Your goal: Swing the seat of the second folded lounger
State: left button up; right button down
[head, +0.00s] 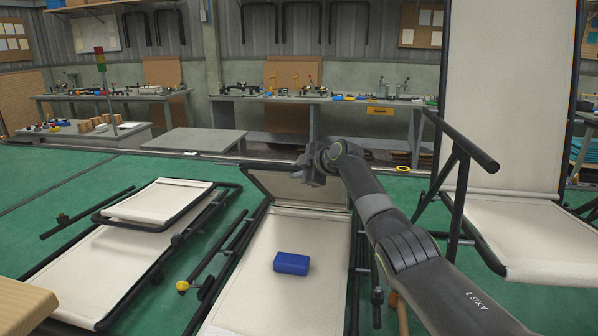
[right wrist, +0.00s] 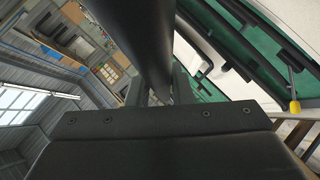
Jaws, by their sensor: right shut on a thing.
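The middle lounger (head: 270,295) lies low on the green floor, with cream cloth in a black tube frame. Its seat panel (head: 305,190) is tilted up at the far end, hinged away from the flat part. My right gripper (head: 312,168) is at the raised panel's upper edge. It is shut on a black frame tube (right wrist: 148,45), which passes between the fingers in the right wrist view. A blue block (head: 291,263) rests on the flat cloth. The left lounger (head: 110,260) lies folded flat. The right lounger (head: 510,90) stands with a tall upright panel. My left gripper is out of view.
A yellow knob (head: 182,286) sits by the bars between the left and middle loungers. A wooden top (head: 20,305) cuts into the lower left corner. A workbench (head: 320,98) and a low grey platform (head: 195,140) stand behind. Open green floor (head: 45,180) lies at left.

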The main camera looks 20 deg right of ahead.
jog(key=shift+d, duration=0.1)
jog(key=c, duration=1.3)
grip_release()
jog(key=b+v, duration=0.3)
jog(key=v, duration=1.4)
jog(key=shift+s+b, duration=0.25)
jog(key=shift+b, duration=0.1)
jog(key=shift+f, duration=0.1)
